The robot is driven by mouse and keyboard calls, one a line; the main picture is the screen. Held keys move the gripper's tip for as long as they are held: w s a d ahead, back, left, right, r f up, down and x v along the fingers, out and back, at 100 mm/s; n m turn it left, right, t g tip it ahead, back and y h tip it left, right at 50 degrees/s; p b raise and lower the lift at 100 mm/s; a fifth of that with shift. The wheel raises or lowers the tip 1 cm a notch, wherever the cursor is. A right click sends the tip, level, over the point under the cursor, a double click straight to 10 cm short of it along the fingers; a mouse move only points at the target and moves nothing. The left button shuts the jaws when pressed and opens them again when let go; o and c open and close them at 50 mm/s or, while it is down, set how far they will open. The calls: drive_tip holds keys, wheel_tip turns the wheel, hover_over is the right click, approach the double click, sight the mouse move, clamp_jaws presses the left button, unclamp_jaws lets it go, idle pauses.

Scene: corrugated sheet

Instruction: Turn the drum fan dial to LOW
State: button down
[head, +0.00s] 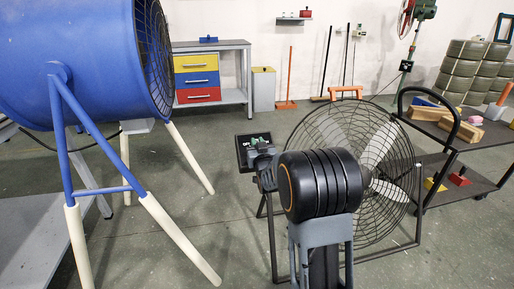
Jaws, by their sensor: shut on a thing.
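A dark control panel (243,146) with a white OFF mark and a green patch stands in the middle of the head view, beside the wire-guarded fan (340,125). My gripper (262,147) is at the panel's right part, shut on the dial there. The dial itself is mostly hidden by the gripper, so its pointer and the LOW mark cannot be made out. A big blue drum fan (85,50) stands at the left on blue legs with pale feet. My arm covers part of the wire-guarded fan and its stand.
A black cart (435,133) with wooden blocks and tools stands at the right. A drawer bench (215,48) and brooms are along the back wall. Grey floor is open between the drum fan's legs and the panel.

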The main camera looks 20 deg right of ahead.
idle(0.4)
drive_tip(key=c, duration=1.1)
unclamp_jaws()
drive_tip(key=p+v, duration=0.1)
drive_tip(key=v, duration=1.2)
drive_tip(key=shift+s+a+p, duration=0.15)
drive_tip(key=shift+s+p, duration=0.2)
drive_tip(key=shift+s, duration=0.05)
drive_tip(key=s+a+r+n+g+y+p, duration=0.15)
drive_tip(key=s+a+r+g+p, duration=0.3)
drive_tip(key=r+p, duration=0.9)
drive_tip(key=s+a+r+g+y+p, duration=0.25)
drive_tip(key=r+g+p, duration=0.35)
drive_tip(key=r+p, duration=0.75)
drive_tip(key=s+a+r+g+p, duration=0.1)
drive_tip(key=s+r+p, duration=0.2)
drive_tip(key=s+a+r+g+p, duration=0.1)
drive_tip(key=s+r+g+p, duration=0.1)
drive_tip(key=s+r+p, duration=0.1)
drive_tip(key=s+a+r+g+p, duration=0.1)
drive_tip(key=s+r+g+p, duration=0.1)
drive_tip(key=s+p, duration=0.2)
drive_tip(key=shift+s+r+n+p, duration=0.2)
drive_tip(key=shift+r+n+p, duration=0.2)
drive_tip(key=shift+p, duration=0.2)
